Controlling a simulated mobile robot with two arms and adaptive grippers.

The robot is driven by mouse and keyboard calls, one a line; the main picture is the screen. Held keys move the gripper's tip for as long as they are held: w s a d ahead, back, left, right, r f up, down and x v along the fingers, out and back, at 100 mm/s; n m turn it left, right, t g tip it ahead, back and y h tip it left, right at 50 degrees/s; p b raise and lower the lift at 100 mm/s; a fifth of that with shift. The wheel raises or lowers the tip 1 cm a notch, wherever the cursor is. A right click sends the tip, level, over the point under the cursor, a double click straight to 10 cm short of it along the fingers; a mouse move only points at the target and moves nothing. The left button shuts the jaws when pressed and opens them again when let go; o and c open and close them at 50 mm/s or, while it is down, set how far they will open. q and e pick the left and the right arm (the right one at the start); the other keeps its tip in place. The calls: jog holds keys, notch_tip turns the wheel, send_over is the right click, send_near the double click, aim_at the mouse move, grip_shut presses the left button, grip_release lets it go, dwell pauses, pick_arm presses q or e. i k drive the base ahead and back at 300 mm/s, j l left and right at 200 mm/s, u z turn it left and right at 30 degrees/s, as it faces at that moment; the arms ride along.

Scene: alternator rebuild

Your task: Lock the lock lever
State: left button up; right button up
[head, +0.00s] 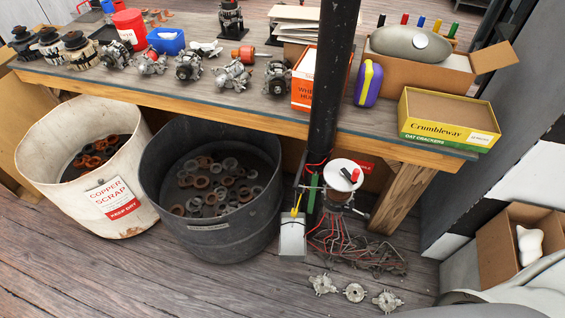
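I cannot make out a lock lever for certain. A small round-topped fixture (341,197) stands low in front of the workbench, beside a dark upright pole (332,75). A white disc (343,173) tops it, with a small red piece and a small black piece on the disc. A thin rod sticks out to its lower right. A slim green-handled piece (312,190) stands just left of it. Neither of my grippers is in view.
The wooden workbench (225,108) carries alternator parts, a red bucket (129,29) and boxes. A white scrap bin (60,178) and a dark bin (210,235) stand on the floor. Red wires (350,250) and several metal parts lie near the fixture.

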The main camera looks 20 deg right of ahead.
aim_at(366, 215)
jog(key=z, duration=1.3)
